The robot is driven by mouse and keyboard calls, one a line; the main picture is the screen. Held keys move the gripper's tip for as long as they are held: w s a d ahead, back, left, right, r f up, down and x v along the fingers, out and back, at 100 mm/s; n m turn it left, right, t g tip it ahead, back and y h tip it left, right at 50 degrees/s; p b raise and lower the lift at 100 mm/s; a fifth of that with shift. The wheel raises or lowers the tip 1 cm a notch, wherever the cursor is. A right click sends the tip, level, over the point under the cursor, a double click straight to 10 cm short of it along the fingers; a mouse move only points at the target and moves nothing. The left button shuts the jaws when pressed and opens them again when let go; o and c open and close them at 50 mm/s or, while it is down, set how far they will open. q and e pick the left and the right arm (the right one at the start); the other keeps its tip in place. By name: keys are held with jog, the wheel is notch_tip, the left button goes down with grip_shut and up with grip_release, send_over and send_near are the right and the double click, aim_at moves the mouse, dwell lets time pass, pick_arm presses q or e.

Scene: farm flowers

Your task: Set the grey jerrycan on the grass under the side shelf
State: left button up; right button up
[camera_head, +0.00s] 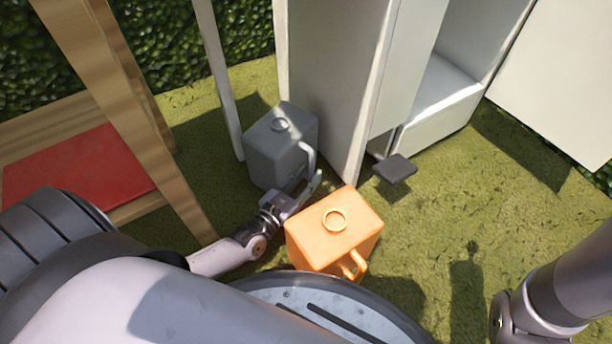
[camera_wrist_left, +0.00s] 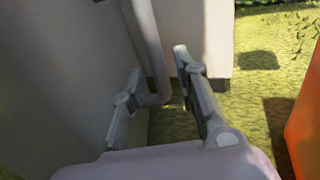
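The grey jerrycan (camera_head: 283,146) stands upright on the grass, between a thin white post (camera_head: 219,75) and the white cabinet's side panel (camera_head: 330,80). Its cap is on top and its handle faces me to the right. My left gripper (camera_head: 310,187) is low beside the handle. In the left wrist view the fingers (camera_wrist_left: 160,98) are apart, with the grey handle (camera_wrist_left: 150,45) between them and the jerrycan's body at left. The shelf board above the jerrycan is not visible. My right arm enters at lower right; its gripper is out of view.
An orange jerrycan (camera_head: 333,228) stands close to my left gripper, in front of my base. A wooden rack (camera_head: 130,95) with a red panel (camera_head: 75,175) is at left. A dark grey pad (camera_head: 395,168) sits by the open cabinet (camera_head: 440,95). Grass at right is clear.

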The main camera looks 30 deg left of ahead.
pick_arm(q)
jog(key=shift+r, duration=0.15)
jog(key=s+p, duration=0.1)
jog(key=s, duration=0.3)
jog(key=s+a+p, duration=0.1)
jog(key=s+p, duration=0.1)
jog(key=s, duration=0.2)
jog(key=s+p, duration=0.2)
jog(key=s, duration=0.2)
jog(key=shift+a, duration=0.35)
